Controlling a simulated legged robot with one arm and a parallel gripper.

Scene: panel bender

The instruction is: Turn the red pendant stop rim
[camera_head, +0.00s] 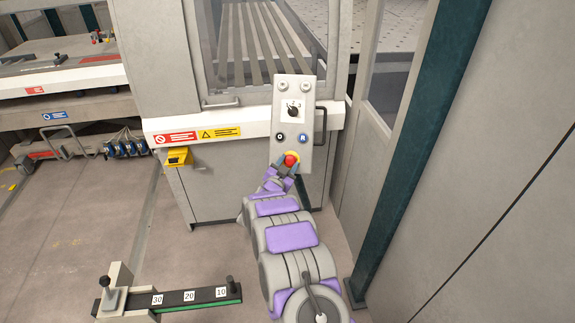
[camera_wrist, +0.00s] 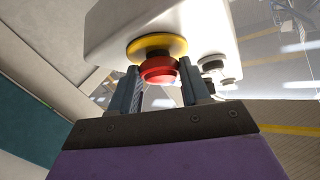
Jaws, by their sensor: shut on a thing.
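The red pendant stop rim (camera_head: 291,160) sits at the lower end of the upright light-grey pendant panel (camera_head: 293,108), on a yellow collar. In the wrist view the red stop rim (camera_wrist: 158,70) stands out from its yellow collar (camera_wrist: 157,46), between the two fingers of my gripper (camera_wrist: 160,92). My gripper (camera_head: 286,169) is at the panel's lower end in the head view, shut on the red rim. The exact finger contact is hard to see.
Above the stop are a blue button (camera_head: 303,137), a dark button (camera_head: 280,137) and a black rotary switch (camera_head: 293,112). A dark green post (camera_head: 420,150) stands right. A numbered rail (camera_head: 190,297) lies low at the front.

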